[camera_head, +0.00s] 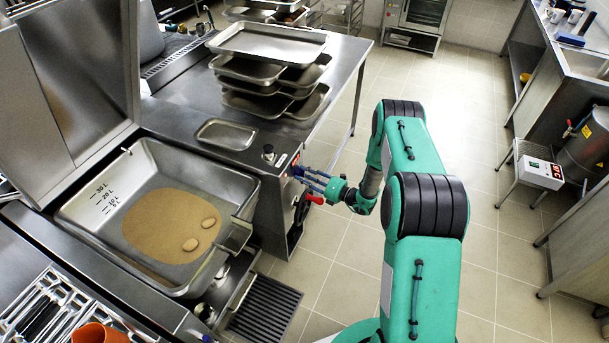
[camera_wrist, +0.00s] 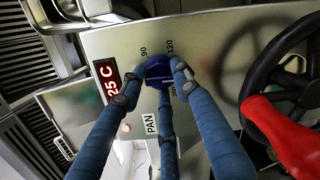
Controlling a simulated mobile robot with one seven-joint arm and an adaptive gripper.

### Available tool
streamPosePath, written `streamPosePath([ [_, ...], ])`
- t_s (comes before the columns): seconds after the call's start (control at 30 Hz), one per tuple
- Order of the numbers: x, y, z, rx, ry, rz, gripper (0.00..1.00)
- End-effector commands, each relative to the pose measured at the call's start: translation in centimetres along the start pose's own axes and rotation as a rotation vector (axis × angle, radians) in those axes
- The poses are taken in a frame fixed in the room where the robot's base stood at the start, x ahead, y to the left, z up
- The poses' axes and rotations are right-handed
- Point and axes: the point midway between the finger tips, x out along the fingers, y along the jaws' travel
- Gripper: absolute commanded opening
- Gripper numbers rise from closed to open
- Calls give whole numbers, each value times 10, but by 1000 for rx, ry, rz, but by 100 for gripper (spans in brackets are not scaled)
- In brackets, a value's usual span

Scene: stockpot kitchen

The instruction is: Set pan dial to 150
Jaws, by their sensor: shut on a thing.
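The pan dial (camera_wrist: 158,72) is a round blue knob on the metal control panel, beside a "PAN" label (camera_wrist: 150,123). In the head view my gripper (camera_head: 304,177) is at the front panel of the tilting pan (camera_head: 155,225), and the dial is hidden behind the fingers.
A black handwheel (camera_wrist: 262,80) with a red handle (camera_wrist: 280,138) is close to my fingers on the right of the wrist view. Stacked metal trays (camera_head: 265,75) stand on the counter behind.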

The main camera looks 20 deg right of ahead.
Motion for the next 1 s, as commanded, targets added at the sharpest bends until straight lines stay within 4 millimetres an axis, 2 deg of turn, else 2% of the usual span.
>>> streamPosePath([
  [0.03,-2,-2,-6,11,5,-5,5],
  [0.37,-2,-2,-7,15,7,-5,5],
  [0.4,-2,-2,-8,15,7,-5,35],
  [0.47,-2,-2,-8,15,7,-5,47],
  [0.5,-2,-2,-7,14,6,-4,50],
  [0.83,-2,-1,-3,10,3,-2,50],
  [1.0,-10,-1,-2,9,2,-2,50],
])
